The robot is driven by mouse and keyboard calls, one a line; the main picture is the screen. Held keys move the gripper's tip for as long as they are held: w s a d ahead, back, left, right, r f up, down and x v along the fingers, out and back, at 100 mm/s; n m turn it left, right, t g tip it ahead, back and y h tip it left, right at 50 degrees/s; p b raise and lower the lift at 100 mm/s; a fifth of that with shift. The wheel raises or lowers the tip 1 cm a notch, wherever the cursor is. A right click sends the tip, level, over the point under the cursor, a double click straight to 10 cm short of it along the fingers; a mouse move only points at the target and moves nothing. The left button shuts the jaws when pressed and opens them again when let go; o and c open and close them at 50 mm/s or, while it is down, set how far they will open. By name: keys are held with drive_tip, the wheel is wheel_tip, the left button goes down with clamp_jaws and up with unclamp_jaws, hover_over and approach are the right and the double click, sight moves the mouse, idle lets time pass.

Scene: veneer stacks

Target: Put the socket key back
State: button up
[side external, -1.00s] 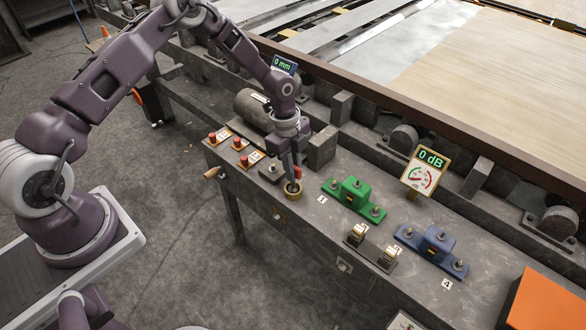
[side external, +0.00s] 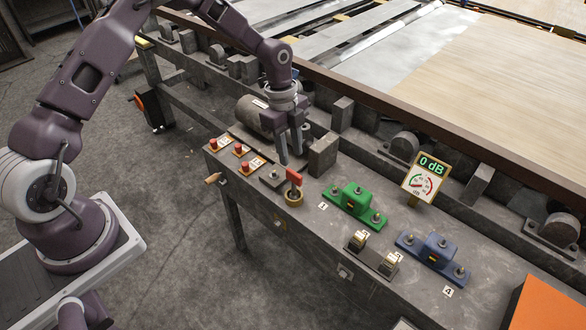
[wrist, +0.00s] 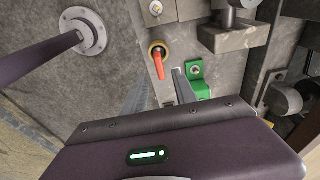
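The socket key, with a red handle (side external: 294,177), stands in a round brass-coloured holder (side external: 293,198) on the grey bench. In the wrist view the red handle (wrist: 159,68) sticks out of the ring-shaped holder (wrist: 154,47). My gripper (side external: 291,157) is above the key and apart from it. Its two fingers are spread with nothing between them. The lower part of the key is hidden inside the holder.
A green block (side external: 352,199) and a blue block (side external: 434,249) are bolted to the bench right of the holder. A two-post dark plate (side external: 371,257) lies in front. Red buttons (side external: 239,148) are at left. A 0 dB gauge (side external: 424,178) stands behind. A grey block (side external: 323,155) is close to my gripper.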

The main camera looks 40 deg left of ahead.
drive_tip(key=shift+a+r, duration=0.15)
drive_tip(key=shift+r, duration=0.85)
drive_tip(key=shift+a+r, duration=0.1)
drive_tip(key=shift+r, duration=0.85)
drive_tip(key=s+r+n+t+y, duration=0.1)
drive_tip(key=s+r+n, duration=0.5)
drive_tip(key=r, duration=0.4)
drive_tip(key=s+r+n+t+y, duration=0.2)
drive_tip(key=s+r+n, duration=0.1)
drive_tip(key=s+r, duration=0.7)
drive_tip(key=s+d+r+n+t+h, duration=0.1)
drive_tip(key=s+r+n+t, duration=0.1)
drive_tip(key=s+n, duration=0.7)
drive_tip(key=s+r, duration=0.1)
drive_tip(key=s, duration=0.4)
drive_tip(key=shift+s+t, duration=0.3)
drive_tip(key=shift+s, duration=0.1)
